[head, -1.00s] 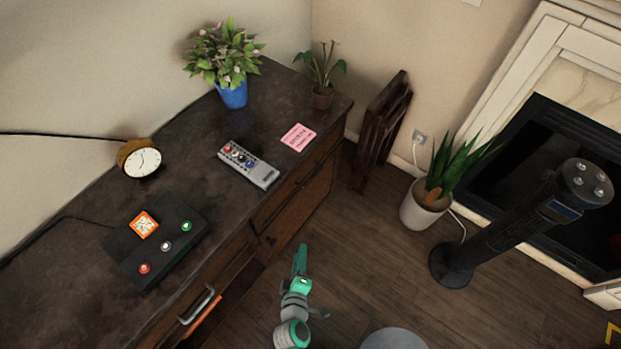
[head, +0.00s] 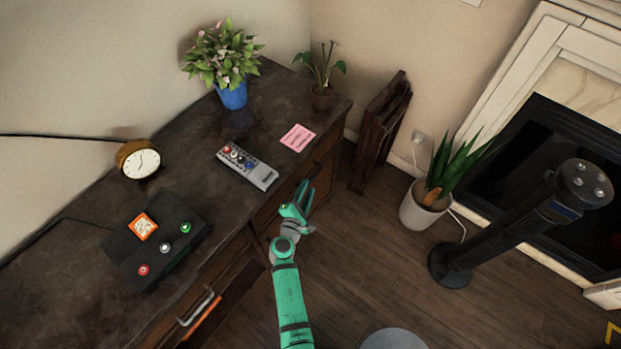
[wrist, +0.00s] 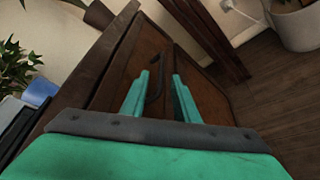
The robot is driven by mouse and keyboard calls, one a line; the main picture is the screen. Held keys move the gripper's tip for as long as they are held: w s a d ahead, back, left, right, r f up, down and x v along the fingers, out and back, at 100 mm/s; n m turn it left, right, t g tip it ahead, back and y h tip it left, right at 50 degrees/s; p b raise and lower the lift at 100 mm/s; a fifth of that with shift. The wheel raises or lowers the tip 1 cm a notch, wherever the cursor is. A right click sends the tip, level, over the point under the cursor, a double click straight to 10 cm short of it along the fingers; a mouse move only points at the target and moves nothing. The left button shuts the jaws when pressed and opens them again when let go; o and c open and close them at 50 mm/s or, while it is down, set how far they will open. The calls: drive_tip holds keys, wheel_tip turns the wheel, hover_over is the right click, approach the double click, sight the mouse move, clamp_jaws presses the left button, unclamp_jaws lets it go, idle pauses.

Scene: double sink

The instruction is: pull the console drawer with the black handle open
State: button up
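The dark wooden console (head: 95,215) runs diagonally along the left of the head view. In the wrist view, a curved black handle (wrist: 155,88) stands on the brown drawer front (wrist: 128,62). The drawer looks shut. My teal gripper (head: 304,194) is at the console's front, near its right end. In the wrist view its two fingers (wrist: 161,76) are apart, with the black handle between them in the picture. I cannot tell whether they touch it. In the head view the handle cannot be made out beside the gripper.
A pale metal handle (head: 199,306) with an orange strip below it is on the console's nearer front. A remote (head: 247,165), a pink note (head: 298,138), a clock (head: 138,160) and a black button box (head: 155,240) lie on top.

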sight(311, 179)
drive_tip(key=shift+x, duration=3.05)
drive_tip(key=shift+c, duration=0.7)
clamp_jaws()
